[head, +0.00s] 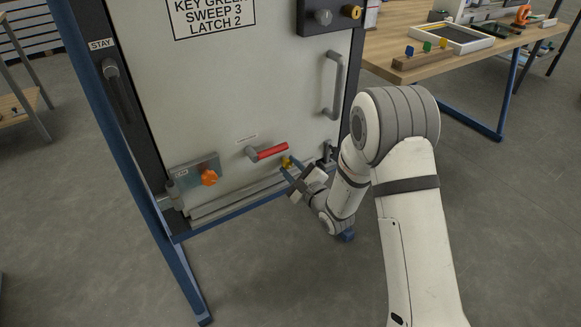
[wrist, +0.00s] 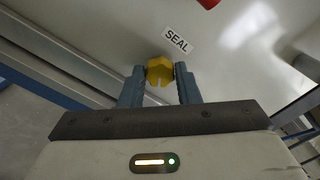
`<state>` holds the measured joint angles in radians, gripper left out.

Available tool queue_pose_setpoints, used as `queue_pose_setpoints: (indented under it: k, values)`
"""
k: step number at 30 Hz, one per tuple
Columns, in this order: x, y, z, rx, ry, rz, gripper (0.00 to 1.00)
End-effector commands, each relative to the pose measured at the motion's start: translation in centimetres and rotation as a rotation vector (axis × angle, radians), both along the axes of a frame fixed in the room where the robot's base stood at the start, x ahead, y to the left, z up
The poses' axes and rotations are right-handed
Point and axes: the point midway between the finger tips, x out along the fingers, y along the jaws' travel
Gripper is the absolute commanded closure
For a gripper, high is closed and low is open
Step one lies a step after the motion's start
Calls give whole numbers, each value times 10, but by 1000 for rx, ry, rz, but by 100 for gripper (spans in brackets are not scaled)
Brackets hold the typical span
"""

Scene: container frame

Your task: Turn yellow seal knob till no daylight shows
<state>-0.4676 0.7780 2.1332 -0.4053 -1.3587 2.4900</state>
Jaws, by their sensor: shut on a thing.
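The yellow seal knob (wrist: 159,69) sits on the pale door panel just left of a label reading SEAL (wrist: 177,40) in the wrist view. In the head view the knob (head: 286,161) is small, near the door's lower edge. My gripper (wrist: 160,73) is shut on it, one blue-grey finger on each side. In the head view my gripper (head: 287,166) reaches the knob from the lower right. A grey sealing strip (head: 235,197) runs along the door's bottom edge. Whether daylight shows under it is too small to tell.
A red-handled lever (head: 268,152) sticks out just above and left of the knob. A grey pull handle (head: 335,85) is higher right. A wooden bench (head: 440,60) stands behind on the right.

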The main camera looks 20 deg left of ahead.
Motion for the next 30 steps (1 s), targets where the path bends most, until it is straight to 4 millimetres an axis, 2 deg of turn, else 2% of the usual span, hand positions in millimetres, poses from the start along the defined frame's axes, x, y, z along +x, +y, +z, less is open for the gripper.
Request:
queue_pose_setpoints:
  k: [16,17,18,24,30]
  values:
    - [2,-2,-1,14,18,-6,93]
    - [2,-2,0,14,17,-6,68]
    - [2,-2,0,14,17,-6,65]
    - [1,-1,0,14,17,-3,49]
    - [0,0,0,14,16,-1,49]
